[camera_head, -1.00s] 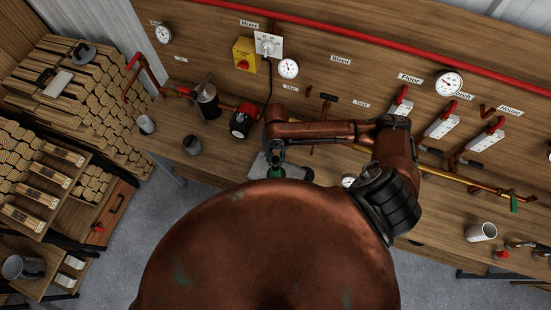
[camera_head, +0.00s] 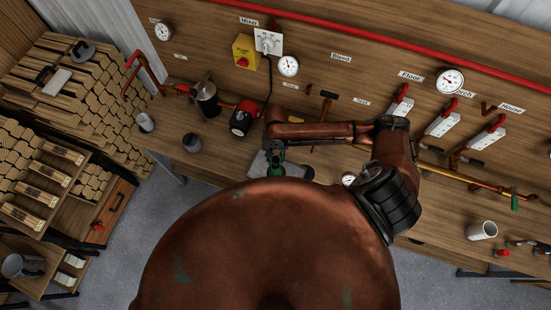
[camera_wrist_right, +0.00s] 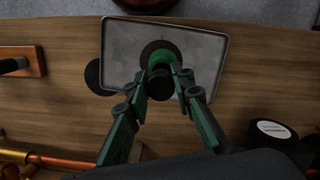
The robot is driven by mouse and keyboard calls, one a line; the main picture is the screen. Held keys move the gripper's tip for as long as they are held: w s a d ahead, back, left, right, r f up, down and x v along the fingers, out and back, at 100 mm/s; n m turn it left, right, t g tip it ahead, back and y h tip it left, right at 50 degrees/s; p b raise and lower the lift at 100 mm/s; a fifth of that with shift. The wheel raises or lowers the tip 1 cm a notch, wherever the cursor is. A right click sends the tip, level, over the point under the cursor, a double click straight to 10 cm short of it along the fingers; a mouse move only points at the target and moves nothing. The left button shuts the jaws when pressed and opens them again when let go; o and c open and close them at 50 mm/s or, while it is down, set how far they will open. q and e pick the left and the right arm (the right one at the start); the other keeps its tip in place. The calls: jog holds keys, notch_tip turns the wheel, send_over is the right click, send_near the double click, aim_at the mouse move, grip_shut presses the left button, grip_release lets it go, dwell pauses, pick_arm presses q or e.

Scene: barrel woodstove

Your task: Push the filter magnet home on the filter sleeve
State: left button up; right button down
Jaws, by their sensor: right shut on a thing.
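My right gripper (camera_wrist_right: 160,75) is shut on a dark round piece (camera_wrist_right: 163,84), likely the filter magnet, in the right wrist view. A green round part (camera_wrist_right: 157,58), likely the filter sleeve, shows just beyond it, over a grey metal tray (camera_wrist_right: 213,45). The dark piece covers part of the green one, so I cannot tell how far it is seated. In the head view the right gripper (camera_head: 276,157) points down at the tray (camera_head: 258,165), with green (camera_head: 276,171) showing beneath it. My left gripper is not in view.
White valve blocks (camera_head: 441,123) and copper pipes line the back. A white cup (camera_head: 482,230) stands at the right.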

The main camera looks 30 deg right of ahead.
jog(key=shift+f+b, duration=0.35)
jog(key=shift+f, duration=0.95)
jog(key=c, duration=1.6)
grip_release()
jog(key=shift+w+d+r+p, duration=0.1)
jog(key=shift+w+r+p, duration=0.1)
jog(key=shift+r+p, duration=1.45)
jog(key=shift+w+d+r+p, duration=0.1)
jog(key=shift+w+r+p, duration=0.05)
jog(key=shift+r+p, duration=1.5)
jog(key=shift+f+p, duration=0.3)
notch_tip(320, 180, up, 12)
jog(key=w+d, duration=0.1)
jog(key=shift+w, duration=0.3)
